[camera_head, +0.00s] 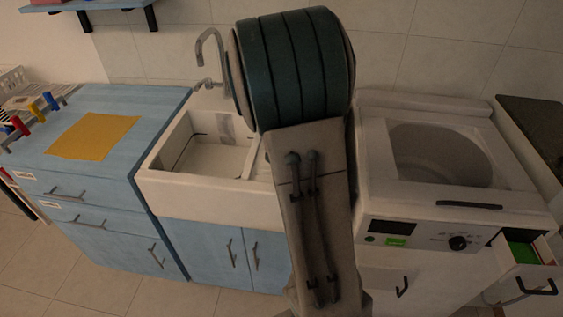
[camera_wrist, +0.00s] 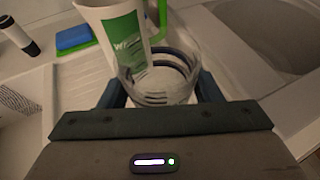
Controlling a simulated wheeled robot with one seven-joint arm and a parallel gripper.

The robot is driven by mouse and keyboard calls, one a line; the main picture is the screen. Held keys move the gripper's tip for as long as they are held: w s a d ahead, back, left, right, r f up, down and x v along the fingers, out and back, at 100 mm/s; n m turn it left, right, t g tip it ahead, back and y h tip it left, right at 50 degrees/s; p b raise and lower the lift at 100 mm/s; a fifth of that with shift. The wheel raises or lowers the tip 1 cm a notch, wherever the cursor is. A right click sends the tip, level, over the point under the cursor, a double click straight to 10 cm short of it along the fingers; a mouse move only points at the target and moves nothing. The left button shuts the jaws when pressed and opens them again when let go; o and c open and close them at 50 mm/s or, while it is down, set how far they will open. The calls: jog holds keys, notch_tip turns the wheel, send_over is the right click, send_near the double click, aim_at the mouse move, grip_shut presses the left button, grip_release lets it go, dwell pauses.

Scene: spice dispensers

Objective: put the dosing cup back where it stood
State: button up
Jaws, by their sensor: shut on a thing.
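In the wrist view a clear, round dosing cup (camera_wrist: 165,99) sits between the two blue fingers of my gripper (camera_wrist: 160,93), which is shut on it. The cup looks upright and its open top shows. A white container with a green label (camera_wrist: 128,38) stands just beyond the cup and overlaps its rim in the picture; I cannot tell whether they touch. In the head view my arm hides the gripper, the cup and the container.
The sink (camera_head: 228,193) is left of my arm, and the washing machine (camera_head: 455,220) is right. An open drawer (camera_head: 522,252) is at far right. A blue sponge (camera_wrist: 76,38) and a dark-and-white tube (camera_wrist: 20,38) lie near the container. An orange mat (camera_head: 92,137) lies on the blue counter.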

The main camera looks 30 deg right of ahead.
jog(key=w+a+f, duration=0.2)
jog(key=a, duration=0.1)
jog(key=w+a+f+p, duration=0.1)
jog(key=w+a+f, duration=0.1)
jog(key=w+a+f+p, duration=0.1)
jog(key=w+a+f, duration=0.1)
jog(key=a, duration=0.1)
jog(key=shift+w+a+f, duration=0.1)
jog(key=shift+a+f, duration=0.05)
jog(key=shift+a, duration=0.2)
jog(key=shift+f, duration=2.05)
jog(key=shift+f, duration=0.15)
jog(key=o, duration=1.1)
